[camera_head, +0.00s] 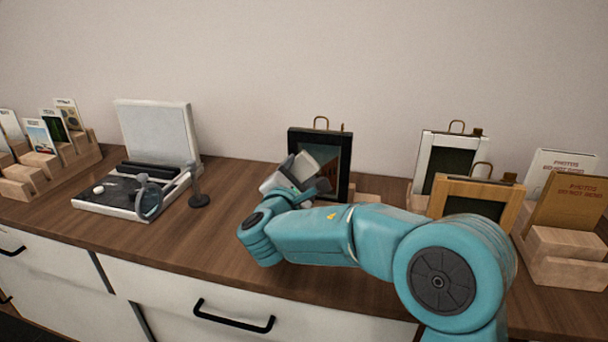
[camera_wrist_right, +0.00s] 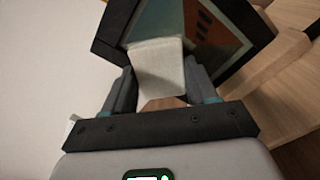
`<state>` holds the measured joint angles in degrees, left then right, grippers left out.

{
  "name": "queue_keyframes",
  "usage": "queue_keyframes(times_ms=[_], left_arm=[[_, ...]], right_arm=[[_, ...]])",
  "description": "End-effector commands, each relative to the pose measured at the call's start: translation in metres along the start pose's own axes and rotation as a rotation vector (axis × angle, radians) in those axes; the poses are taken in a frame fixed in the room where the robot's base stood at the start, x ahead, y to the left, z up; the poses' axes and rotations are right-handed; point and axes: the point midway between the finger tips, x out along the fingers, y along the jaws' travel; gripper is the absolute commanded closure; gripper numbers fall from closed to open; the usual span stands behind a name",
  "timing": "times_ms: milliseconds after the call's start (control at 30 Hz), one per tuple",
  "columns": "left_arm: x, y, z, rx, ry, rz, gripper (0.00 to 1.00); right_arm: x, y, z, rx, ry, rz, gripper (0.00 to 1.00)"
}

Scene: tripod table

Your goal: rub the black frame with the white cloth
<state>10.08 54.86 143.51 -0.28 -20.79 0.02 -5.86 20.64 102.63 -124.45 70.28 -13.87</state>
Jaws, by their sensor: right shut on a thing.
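The black frame (camera_head: 343,143) stands upright on the wooden top near the wall, with a dark picture in it and a brass loop on top. In the right wrist view the black frame (camera_wrist_right: 243,23) fills the upper part, tilted. My right gripper (camera_head: 316,187) is in front of the black frame and hides its lower left part. In the right wrist view my right gripper (camera_wrist_right: 163,88) is shut on the white cloth (camera_wrist_right: 158,66). The cloth's far edge overlaps the frame's picture; I cannot tell if it touches. My left gripper is not in view.
A white frame (camera_head: 423,160) and a light wooden frame (camera_head: 513,196) stand to the right. A wooden holder (camera_head: 565,245) with photo envelopes is at far right. An open white case (camera_head: 187,120), a small dark stand (camera_head: 199,200) and a card rack (camera_head: 82,152) are left.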

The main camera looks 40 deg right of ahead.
Motion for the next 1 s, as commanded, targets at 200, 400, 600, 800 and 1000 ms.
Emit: queue_keyframes(times_ms=[200,400,600,800,1000], left_arm=[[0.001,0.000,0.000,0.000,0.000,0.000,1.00],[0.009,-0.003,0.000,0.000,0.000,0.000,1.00],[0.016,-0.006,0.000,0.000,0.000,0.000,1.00],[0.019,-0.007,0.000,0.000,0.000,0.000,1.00],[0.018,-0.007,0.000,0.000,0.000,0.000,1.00]], right_arm=[[-0.002,0.000,0.000,0.000,0.000,0.001,0.67],[-0.021,-0.001,-0.002,0.001,0.001,0.002,0.67],[-0.044,-0.001,-0.002,0.000,0.002,0.002,0.67],[-0.059,-0.001,-0.001,0.000,0.001,0.000,0.67],[-0.060,0.000,0.000,0.000,0.000,0.000,0.67]])
